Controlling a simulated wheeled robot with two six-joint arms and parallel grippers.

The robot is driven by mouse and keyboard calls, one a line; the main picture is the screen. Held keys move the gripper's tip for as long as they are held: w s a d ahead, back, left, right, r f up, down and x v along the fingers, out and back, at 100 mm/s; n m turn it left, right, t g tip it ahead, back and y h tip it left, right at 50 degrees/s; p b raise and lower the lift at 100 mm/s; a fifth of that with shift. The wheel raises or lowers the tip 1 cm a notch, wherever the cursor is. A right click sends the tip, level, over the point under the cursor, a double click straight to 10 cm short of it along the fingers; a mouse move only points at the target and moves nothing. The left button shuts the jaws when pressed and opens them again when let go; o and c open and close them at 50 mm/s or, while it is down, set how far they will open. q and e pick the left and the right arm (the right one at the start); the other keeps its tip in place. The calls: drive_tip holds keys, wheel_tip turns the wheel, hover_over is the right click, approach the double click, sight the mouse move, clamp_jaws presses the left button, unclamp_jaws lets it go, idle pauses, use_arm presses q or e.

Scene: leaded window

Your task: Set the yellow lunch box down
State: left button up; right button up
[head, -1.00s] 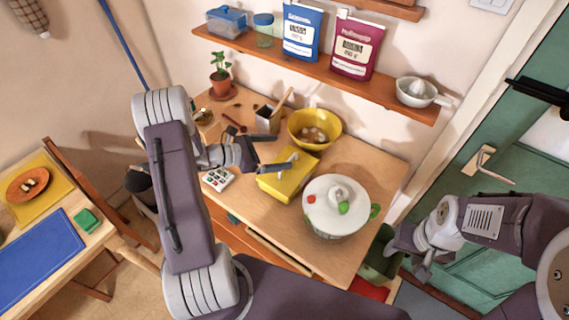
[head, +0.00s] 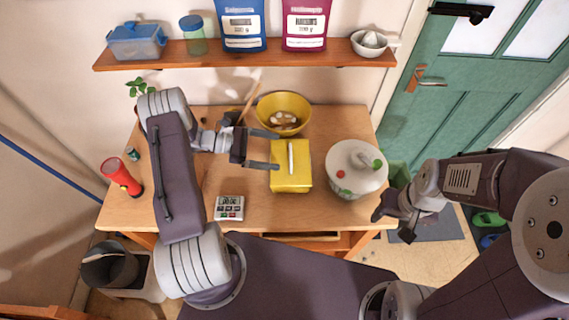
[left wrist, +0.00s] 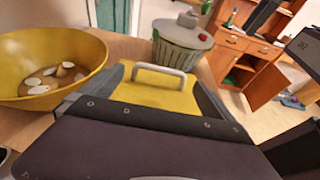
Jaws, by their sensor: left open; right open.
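The yellow lunch box (head: 290,180) sits upright on the wooden table, with its pale handle (head: 291,157) on top. It also shows in the left wrist view (left wrist: 172,95), its handle standing up between the two fingers in the picture. My left gripper (head: 272,150) is open at the box's left side, its fingertips close to the box and short of the handle. I cannot tell whether they touch it. My right gripper (head: 393,220) is open and empty off the table's front right corner, well away from the box.
A yellow bowl (head: 283,103) stands close behind the box, and a white lidded pot (head: 357,171) to its right. A kitchen timer (head: 230,207) lies front left, a red torch (head: 121,177) far left. A shelf (head: 250,58) hangs above. Bare tabletop lies before the box.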

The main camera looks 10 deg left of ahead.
sight(290, 153)
use_arm(q)
drive_tip(key=shift+s, duration=0.1)
drive_tip(key=x, duration=0.1)
drive_tip(key=p+x, duration=0.1)
drive_tip(key=x, duration=0.2)
drive_tip(key=shift+d+r, duration=0.25)
drive_tip(key=shift+d, duration=0.05)
drive_tip(key=shift+f, duration=0.15)
drive_tip(key=p+x, duration=0.2)
drive_tip(key=x, duration=0.3)
drive_tip(key=shift+d+f, duration=0.1)
drive_tip(key=shift+d, duration=0.1)
drive_tip(key=shift+a, duration=0.1)
use_arm(e)
drive_tip(key=r, duration=0.1)
drive_tip(key=d+r, duration=0.1)
drive_tip(key=r, duration=0.1)
drive_tip(key=shift+r, duration=0.1)
